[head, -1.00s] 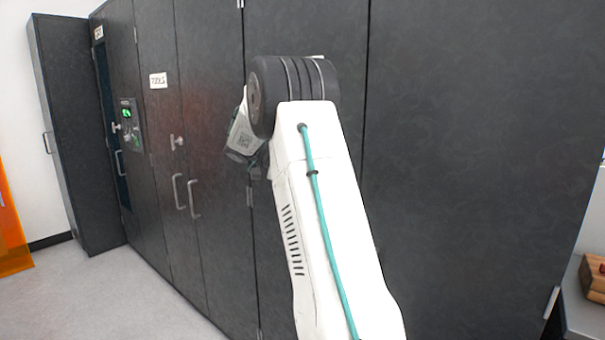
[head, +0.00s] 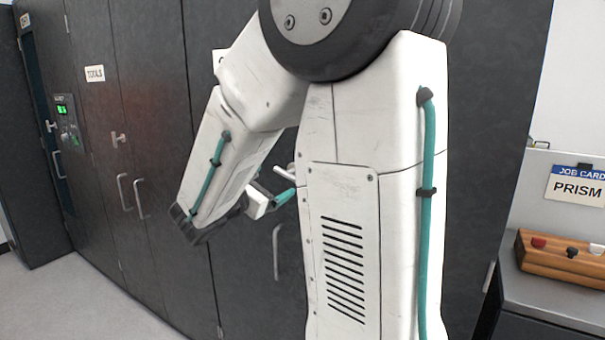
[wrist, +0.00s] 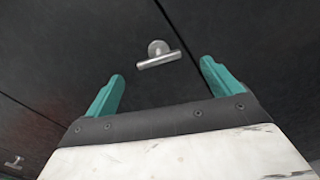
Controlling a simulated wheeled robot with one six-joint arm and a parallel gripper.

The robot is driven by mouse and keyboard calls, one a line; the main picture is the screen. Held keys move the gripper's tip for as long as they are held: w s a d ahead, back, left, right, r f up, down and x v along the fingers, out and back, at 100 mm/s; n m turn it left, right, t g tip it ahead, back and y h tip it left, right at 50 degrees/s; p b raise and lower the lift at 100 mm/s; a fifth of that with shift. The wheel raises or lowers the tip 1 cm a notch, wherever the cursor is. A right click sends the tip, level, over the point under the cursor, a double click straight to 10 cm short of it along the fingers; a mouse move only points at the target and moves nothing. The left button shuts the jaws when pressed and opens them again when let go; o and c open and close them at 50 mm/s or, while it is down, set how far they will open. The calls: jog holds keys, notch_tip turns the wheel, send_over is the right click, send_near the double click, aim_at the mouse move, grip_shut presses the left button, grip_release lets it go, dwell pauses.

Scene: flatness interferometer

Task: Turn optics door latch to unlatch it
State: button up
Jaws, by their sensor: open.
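In the wrist view a silver T-shaped latch (wrist: 158,56) stands on a dark door, its bar nearly crosswise and slightly tilted. It lies ahead of my gripper (wrist: 163,70), roughly between the two teal fingers, which are apart and hold nothing. No contact shows. In the head view my gripper (head: 272,194) is near the dark door, partly hidden by my arm. A pale metal bar (head: 284,172) just beyond the fingers appears to be the same latch. A label (head: 217,59) above is mostly covered by my arm, so I cannot read it.
A door labelled TOOLS (head: 95,74) has its own latch (head: 118,139) and pull handles (head: 123,191). Another pull handle (head: 276,252) is below my gripper. A lit panel (head: 66,118) is further left. A wooden block (head: 560,257) sits on a counter at right. Floor is clear at left.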

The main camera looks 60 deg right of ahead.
aim_at(284, 174)
jog(key=shift+n, duration=0.5)
jog(key=d, duration=0.5)
jog(key=w+d, duration=0.1)
jog(key=d, duration=0.1)
jog(key=shift+d, duration=0.4)
jog(key=c, duration=1)
jog(key=shift+w+n, duration=0.15)
jog(key=shift+n, duration=1.55)
jog(key=o, duration=1)
